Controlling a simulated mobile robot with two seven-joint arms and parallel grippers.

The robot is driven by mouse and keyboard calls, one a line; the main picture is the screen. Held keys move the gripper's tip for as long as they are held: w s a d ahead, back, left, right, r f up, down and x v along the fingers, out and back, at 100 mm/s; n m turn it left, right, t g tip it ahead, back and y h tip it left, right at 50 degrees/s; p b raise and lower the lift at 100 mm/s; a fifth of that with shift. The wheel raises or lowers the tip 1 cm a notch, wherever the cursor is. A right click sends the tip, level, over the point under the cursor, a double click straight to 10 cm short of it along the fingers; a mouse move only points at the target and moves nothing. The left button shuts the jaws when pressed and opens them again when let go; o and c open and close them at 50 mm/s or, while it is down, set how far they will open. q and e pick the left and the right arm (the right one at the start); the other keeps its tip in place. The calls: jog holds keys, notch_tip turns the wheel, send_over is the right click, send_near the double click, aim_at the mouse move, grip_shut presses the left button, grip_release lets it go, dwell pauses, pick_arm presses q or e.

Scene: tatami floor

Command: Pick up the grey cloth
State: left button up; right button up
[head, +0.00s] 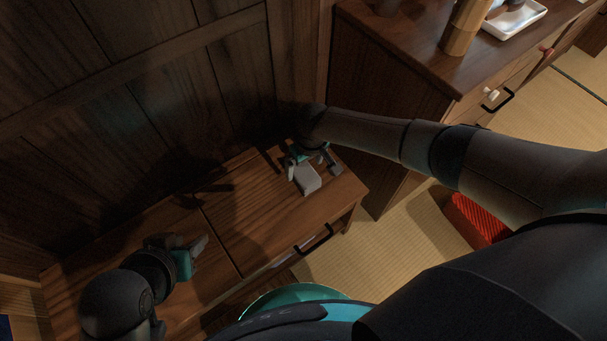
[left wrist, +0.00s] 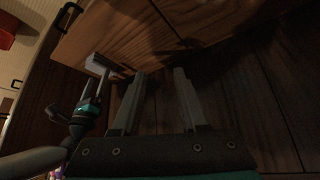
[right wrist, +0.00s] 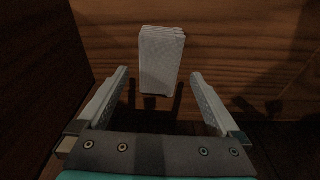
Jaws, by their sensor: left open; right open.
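The grey cloth (head: 306,180) is a small folded block on the right part of the low wooden cabinet top (head: 240,222). In the right wrist view the cloth (right wrist: 161,60) stands out pale, between and beyond the fingertips. My right gripper (head: 312,163) is open at the cloth, with a finger on either side in the head view; I cannot tell whether they touch it. My left gripper (head: 200,250) is open and empty over the left part of the cabinet. The left wrist view shows the cloth (left wrist: 99,65) beside my right gripper.
A taller wooden cabinet (head: 400,75) stands at the right, with a white tray (head: 515,20) and a wooden cylinder (head: 462,27) on top. A wood-panelled wall (head: 140,110) rises behind the low cabinet. A red object (head: 475,215) lies on the tatami floor (head: 385,240).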

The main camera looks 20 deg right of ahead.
aim_at(304, 171)
jog(key=shift+w+f+b, duration=0.15)
jog(key=shift+f+b, duration=0.4)
jog(key=shift+f, duration=0.15)
jog(key=shift+w+f+b, duration=0.1)
jog(key=shift+f+b, duration=0.4)
jog(key=shift+b, duration=0.05)
jog(key=shift+w+f+b, duration=0.15)
jog(key=shift+f+b, duration=0.4)
jog(key=shift+f, duration=0.1)
pick_arm(q)
jog(key=w+d+r+t+h, duration=0.1)
jog(key=w+d+t+h, duration=0.2)
jog(key=d+t, duration=0.4)
jog(key=shift+w+d+r+t+h+b, duration=0.3)
jog(key=shift+w+d+h+b, duration=0.1)
jog(key=shift+d+h, duration=0.2)
pick_arm(e)
jog(key=shift+f, duration=0.5)
jog(key=c, duration=1.3)
pick_arm(q)
jog(key=shift+a+f, duration=0.15)
pick_arm(e)
jog(key=shift+r, duration=0.15)
